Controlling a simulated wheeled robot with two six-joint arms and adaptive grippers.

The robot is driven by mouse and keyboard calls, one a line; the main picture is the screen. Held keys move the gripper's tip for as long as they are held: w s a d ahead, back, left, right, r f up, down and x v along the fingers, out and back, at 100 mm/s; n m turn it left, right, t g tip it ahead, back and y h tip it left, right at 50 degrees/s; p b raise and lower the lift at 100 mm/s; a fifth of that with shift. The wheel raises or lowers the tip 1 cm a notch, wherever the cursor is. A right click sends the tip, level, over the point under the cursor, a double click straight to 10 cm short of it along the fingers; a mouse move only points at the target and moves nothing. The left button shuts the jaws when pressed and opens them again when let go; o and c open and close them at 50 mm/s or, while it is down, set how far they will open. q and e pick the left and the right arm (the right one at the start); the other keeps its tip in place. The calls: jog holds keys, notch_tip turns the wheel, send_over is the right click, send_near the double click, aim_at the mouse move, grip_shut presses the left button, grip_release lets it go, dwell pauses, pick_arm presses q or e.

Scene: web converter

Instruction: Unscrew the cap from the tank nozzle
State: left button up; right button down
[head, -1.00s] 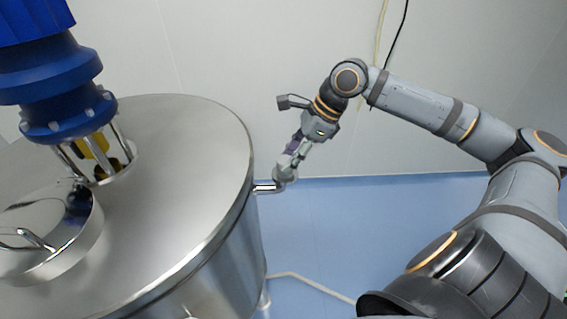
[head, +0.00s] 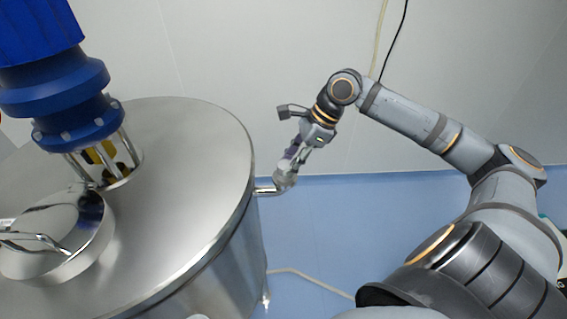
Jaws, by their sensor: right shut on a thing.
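A large steel tank (head: 185,200) fills the left of the head view. Its short nozzle (head: 265,190) sticks out from the right side, just below the lid rim. A grey metal cap (head: 286,178) is at the nozzle's outer end; I cannot tell whether they touch. My right gripper (head: 289,168) reaches down to it from the upper right and is shut on the cap. The fingers partly hide the cap. My left gripper is not in view.
A blue motor (head: 65,95) stands on the tank lid, with a round hatch (head: 65,240) and its handle in front. A pale hose (head: 310,282) lies on the blue floor (head: 350,225). A white wall (head: 240,60) with hanging cables is behind.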

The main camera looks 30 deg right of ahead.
jog(key=shift+r+p, duration=0.15)
jog(key=shift+p, duration=0.35)
jog(key=shift+w, duration=0.1)
jog(key=shift+w+a+n+g, duration=0.15)
jog(key=shift+n+g, duration=0.15)
jog(key=shift+n, duration=0.4)
jog(key=shift+d+n+g, duration=0.2)
jog(key=shift+n+g, duration=0.2)
jog(key=shift+n, duration=0.4)
jog(key=c, duration=1)
grip_release()
jog(key=shift+f, duration=0.2)
